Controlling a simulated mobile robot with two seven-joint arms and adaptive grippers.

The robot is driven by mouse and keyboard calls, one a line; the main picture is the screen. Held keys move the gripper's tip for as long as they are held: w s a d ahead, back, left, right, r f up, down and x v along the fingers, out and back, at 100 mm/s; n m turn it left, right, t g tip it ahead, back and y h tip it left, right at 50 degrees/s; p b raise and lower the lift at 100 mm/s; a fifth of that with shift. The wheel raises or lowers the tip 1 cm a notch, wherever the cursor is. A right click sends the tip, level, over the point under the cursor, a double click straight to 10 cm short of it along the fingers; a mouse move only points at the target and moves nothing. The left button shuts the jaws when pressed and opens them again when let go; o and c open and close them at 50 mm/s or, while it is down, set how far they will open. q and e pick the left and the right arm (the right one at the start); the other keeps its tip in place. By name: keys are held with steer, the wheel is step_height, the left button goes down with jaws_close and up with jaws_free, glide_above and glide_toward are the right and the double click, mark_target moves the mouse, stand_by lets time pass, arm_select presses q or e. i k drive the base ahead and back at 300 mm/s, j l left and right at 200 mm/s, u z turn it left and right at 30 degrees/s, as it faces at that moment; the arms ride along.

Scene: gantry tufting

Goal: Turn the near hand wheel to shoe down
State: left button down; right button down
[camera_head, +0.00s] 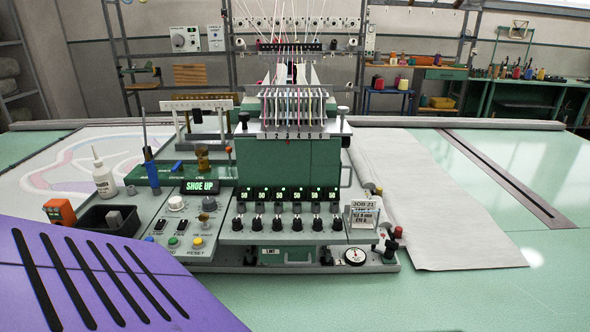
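The green tufting machine head (288,165) stands in the middle of the view, with coloured threads running into its top. A lit display (200,187) on the grey control panel reads "SHOE UP". I cannot tell surely which part is the near hand wheel. A small dark round part (373,189) sits at the head's right side. A black knob (390,249) and a red-topped knob (399,232) stand at the base's right front corner, beside a round dial (355,256). Neither of my grippers is in view.
A purple slotted panel (90,275) covers the lower left. A white bottle (103,178), a black bin (108,219) and an orange box (59,212) stand left of the controls. Pale cloth (420,200) lies to the right. The green table (490,295) is clear at front right.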

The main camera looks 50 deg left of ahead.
mark_target(345, 141)
steer(key=u, duration=1.45)
